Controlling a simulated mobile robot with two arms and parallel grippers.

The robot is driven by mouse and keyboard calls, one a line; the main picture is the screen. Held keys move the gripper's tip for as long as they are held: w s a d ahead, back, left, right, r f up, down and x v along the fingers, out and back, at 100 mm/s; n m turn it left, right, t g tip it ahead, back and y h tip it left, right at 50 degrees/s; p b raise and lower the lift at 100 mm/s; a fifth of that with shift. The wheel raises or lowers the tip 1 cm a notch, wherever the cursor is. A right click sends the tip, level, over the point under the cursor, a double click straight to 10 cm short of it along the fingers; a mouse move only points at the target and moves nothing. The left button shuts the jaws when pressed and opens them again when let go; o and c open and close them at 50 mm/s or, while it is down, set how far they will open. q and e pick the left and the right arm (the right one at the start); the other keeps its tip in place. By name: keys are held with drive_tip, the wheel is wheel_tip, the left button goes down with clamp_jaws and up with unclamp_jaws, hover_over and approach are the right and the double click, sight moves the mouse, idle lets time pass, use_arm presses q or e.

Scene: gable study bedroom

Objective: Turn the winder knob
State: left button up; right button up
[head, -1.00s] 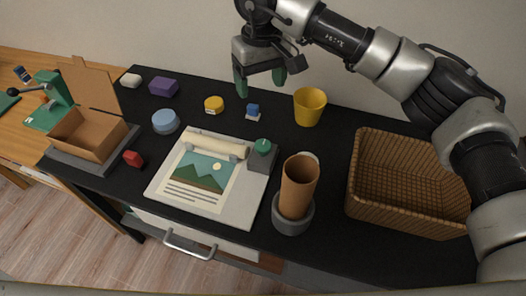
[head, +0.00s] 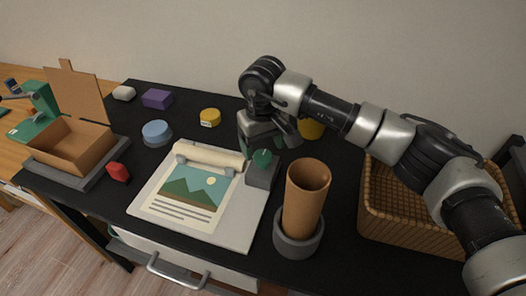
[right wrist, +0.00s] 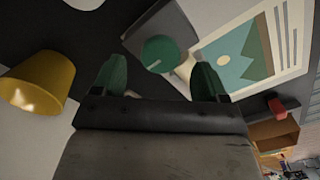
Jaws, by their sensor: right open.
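The winder knob (head: 262,158) is a green round cap on top of a grey block at the right end of the paper roll (head: 208,156). It also shows in the right wrist view (right wrist: 160,54), with a pale line across its top. My right gripper (head: 263,145) is just behind and above the knob in the head view, partly hidden by its own wrist. In the right wrist view its green fingertips (right wrist: 160,78) are open and empty, one to each side of the knob's line but apart from it. My left gripper is not in view.
A printed landscape sheet (head: 190,195) lies on the white board. A brown cup (head: 304,190) stands in a grey holder right of the knob. A yellow cup (right wrist: 38,82) is close to my right gripper. A wicker basket (head: 395,225) is under my right arm.

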sight(263, 160)
drive_tip(key=shift+f, duration=1.45)
drive_tip(key=shift+c, duration=0.4)
drive_tip(key=c, duration=0.8)
